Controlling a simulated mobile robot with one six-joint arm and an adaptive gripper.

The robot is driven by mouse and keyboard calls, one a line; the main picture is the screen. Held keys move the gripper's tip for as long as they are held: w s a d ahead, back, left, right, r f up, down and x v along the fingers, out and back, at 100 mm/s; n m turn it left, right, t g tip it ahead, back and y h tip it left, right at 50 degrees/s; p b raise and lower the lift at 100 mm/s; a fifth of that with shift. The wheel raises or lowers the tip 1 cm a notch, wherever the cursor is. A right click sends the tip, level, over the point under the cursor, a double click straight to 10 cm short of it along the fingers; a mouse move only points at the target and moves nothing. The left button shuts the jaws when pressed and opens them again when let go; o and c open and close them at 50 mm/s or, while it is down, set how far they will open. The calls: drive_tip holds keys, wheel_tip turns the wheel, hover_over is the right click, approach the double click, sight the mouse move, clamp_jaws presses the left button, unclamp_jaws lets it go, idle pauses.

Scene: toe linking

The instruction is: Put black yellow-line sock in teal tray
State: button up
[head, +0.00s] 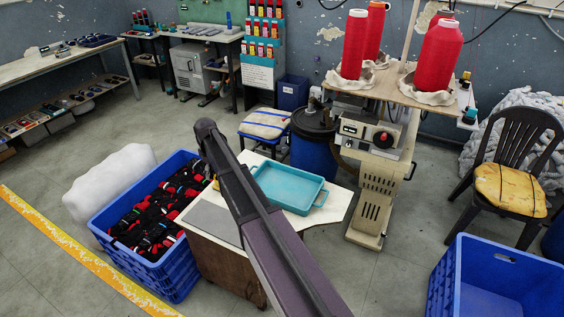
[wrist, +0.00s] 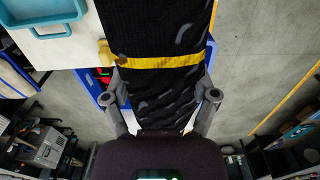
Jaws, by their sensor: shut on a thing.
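The black sock with a yellow line (wrist: 160,63) fills the middle of the wrist view. My gripper (wrist: 162,90) is shut on it, one finger at each side, and the sock stretches away from the fingers. In the head view my arm hides the gripper and most or all of the sock. The teal tray (head: 289,188) lies on the small work table, just right of my arm, and looks empty. Part of it also shows in the wrist view (wrist: 45,31), up and left of the sock.
The work table (head: 335,208) has a grey panel (head: 212,222) at its left. A blue crate (head: 158,277) of dark and red socks stands left of it. A sewing machine with red thread cones (head: 360,45) stands behind. An empty-looking blue crate (head: 510,265) is at lower right.

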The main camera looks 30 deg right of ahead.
wheel_tip(320, 180, up, 14)
drive_tip(key=p, duration=1.3)
drive_tip(key=shift+r, duration=0.25)
